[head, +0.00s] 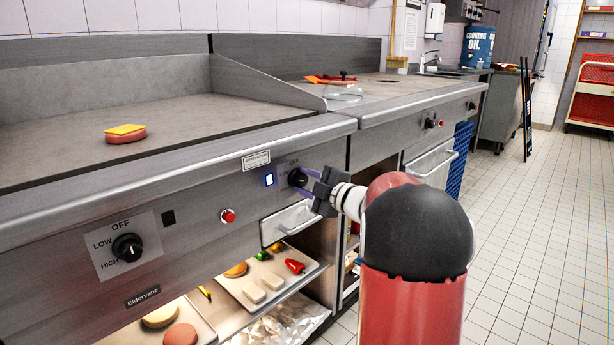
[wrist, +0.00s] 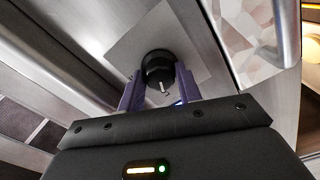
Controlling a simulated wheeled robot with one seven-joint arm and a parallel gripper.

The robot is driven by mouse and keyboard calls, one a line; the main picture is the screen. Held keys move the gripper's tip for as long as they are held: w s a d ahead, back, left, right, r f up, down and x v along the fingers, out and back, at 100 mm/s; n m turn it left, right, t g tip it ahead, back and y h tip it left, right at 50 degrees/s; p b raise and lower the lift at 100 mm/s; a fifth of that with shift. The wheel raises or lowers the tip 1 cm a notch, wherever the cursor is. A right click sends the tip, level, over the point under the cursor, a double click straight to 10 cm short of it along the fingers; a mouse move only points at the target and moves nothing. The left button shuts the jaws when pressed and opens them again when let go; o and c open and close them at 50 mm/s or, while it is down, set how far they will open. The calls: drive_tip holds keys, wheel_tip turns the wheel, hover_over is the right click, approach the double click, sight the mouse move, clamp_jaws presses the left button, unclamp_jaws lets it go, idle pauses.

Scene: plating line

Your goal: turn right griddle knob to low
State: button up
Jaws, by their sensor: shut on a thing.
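The right griddle knob (head: 297,177) is black and round, on the front panel just right of a lit blue indicator (head: 269,179). My gripper (head: 307,181) reaches it from the right, with its purple fingers at the knob. In the wrist view the knob (wrist: 157,68) sits between the two finger ends, and my gripper (wrist: 159,88) is shut on it. A pale pointer mark shows on the knob's face. The labels around this knob are too small or hidden to read, so its setting cannot be told.
The left griddle knob (head: 127,247) has OFF, LOW and HIGH labels. A red button (head: 227,216) sits between the knobs. A patty with cheese (head: 125,134) lies on the griddle top. A drawer handle (head: 298,219) and food trays are below. The tiled floor (head: 530,230) at right is open.

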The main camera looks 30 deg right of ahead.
drive_tip(key=shift+w+a+r+m+p, duration=0.1)
drive_tip(key=shift+a+r+m+p, duration=0.15)
drive_tip(key=shift+m, duration=0.25)
drive_tip(key=o, duration=0.9)
drive_tip(key=shift+o, duration=0.4)
drive_tip(key=shift+w+f, duration=0.15)
drive_tip(key=shift+d, duration=0.1)
drive_tip(key=shift+s+d+f, duration=0.1)
drive_tip(key=shift+s+d, duration=0.05)
drive_tip(key=shift+s, duration=0.35)
drive_tip(key=v, duration=0.7)
drive_tip(key=shift+b, duration=0.35)
